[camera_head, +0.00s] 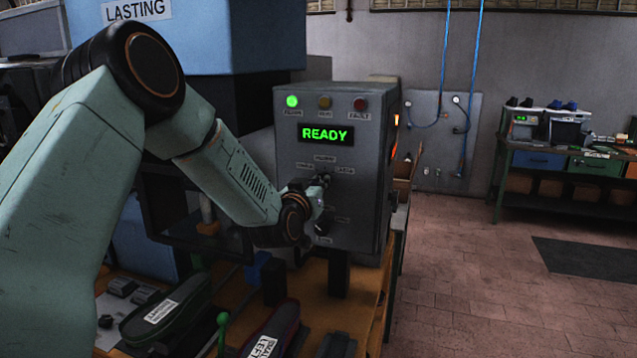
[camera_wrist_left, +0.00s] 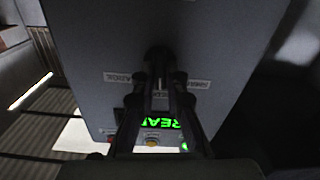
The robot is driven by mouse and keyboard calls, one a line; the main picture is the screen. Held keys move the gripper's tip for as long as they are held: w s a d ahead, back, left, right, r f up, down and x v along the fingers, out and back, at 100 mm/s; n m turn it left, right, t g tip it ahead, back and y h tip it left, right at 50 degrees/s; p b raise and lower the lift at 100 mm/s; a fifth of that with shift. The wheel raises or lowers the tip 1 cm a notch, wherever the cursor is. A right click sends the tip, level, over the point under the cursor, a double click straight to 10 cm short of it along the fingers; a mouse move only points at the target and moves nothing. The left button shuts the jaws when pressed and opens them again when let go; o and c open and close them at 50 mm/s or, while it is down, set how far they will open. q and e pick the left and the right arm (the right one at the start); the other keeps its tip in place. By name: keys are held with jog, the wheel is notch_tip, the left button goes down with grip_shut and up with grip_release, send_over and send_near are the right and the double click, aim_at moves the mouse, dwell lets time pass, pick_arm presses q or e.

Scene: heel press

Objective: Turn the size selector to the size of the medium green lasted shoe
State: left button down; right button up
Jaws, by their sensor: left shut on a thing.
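The size selector is a dark knob on the front of the grey control box (camera_head: 290,140), and it shows in the left wrist view (camera_wrist_left: 158,56). Size labels surround it, with MEDIUM between LARGE and SMALL. My left gripper (camera_head: 322,182) is shut on the knob; its fingers (camera_wrist_left: 163,80) lie on both sides of it. A pale line between the fingers is in line with the MEDIUM label, but the fingers partly hide the knob. A dark shoe with green edging (camera_head: 185,300) and a white label lies on the bench at lower left. My right gripper is not in view.
A reddish shoe labelled LEFT (camera_head: 285,325) and a green-knobbed lever (camera_head: 223,320) stand near the green shoe. The box's display (camera_head: 326,134) reads READY, with a green lamp (camera_head: 292,101) lit.

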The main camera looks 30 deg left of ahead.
pick_arm(q)
jog(key=shift+r+m, duration=0.3)
jog(key=shift+m, duration=0.2)
jog(key=c, duration=1.8)
grip_release()
jog(key=shift+w, duration=0.1)
jog(key=o, duration=0.4)
jog(key=shift+f, duration=0.2)
jog(key=v, duration=1.2)
jog(key=shift+w, duration=0.1)
